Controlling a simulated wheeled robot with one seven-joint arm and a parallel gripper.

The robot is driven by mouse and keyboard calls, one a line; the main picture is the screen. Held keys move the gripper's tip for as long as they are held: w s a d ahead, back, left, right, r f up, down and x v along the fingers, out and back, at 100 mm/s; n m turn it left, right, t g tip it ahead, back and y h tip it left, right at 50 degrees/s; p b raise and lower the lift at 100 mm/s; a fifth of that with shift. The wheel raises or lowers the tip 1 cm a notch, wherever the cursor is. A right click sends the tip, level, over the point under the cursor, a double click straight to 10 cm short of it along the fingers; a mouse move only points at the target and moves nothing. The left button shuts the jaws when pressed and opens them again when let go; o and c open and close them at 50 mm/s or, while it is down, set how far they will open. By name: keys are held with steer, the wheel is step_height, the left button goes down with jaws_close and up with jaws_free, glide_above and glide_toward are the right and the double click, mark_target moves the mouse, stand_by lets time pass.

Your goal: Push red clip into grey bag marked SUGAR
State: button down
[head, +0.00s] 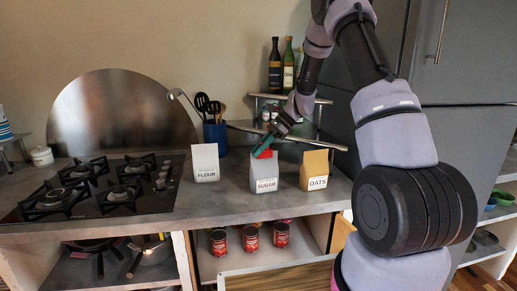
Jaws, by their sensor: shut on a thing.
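The grey bag marked SUGAR (265,173) stands upright on the counter, between two other bags. The red clip (264,154) is at the bag's top edge, and it overlaps the top of the bag in the picture. I cannot tell how far it sits over the edge. My gripper (262,149) comes down from the upper right and is shut on the red clip. The fingers partly hide the clip.
A white bag marked FLOUR (206,165) stands to the left and a tan bag marked OATS (315,168) close on the right. A utensil holder (215,136) and a bottle shelf (290,97) are behind. A gas hob (95,188) lies left. Bare counter (235,205) shows in front.

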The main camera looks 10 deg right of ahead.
steer(key=c, duration=0.7)
jaws_free()
steer(key=v, duration=1)
steer(key=shift+d+r, duration=0.25)
steer(key=shift+r, duration=0.05)
steer(key=s+a+r+n+t+h, duration=0.1)
steer(key=s+r+n+t+h, duration=0.4)
steer(key=s+r, duration=0.9)
steer(key=s+r+n+t, duration=0.1)
steer(key=s+n, duration=0.1)
steer(key=s, duration=0.3)
steer(key=s+d+r+n+t+h, duration=0.1)
steer(key=s+n, duration=0.2)
steer(key=s, duration=0.3)
steer(key=s+r+n+t+h, duration=0.1)
steer(key=s+n, duration=0.1)
steer(key=s, duration=0.3)
steer(key=shift+s+d+r+n, duration=0.2)
steer(key=shift+s+r+n, duration=0.15)
steer(key=shift+r+n, duration=0.05)
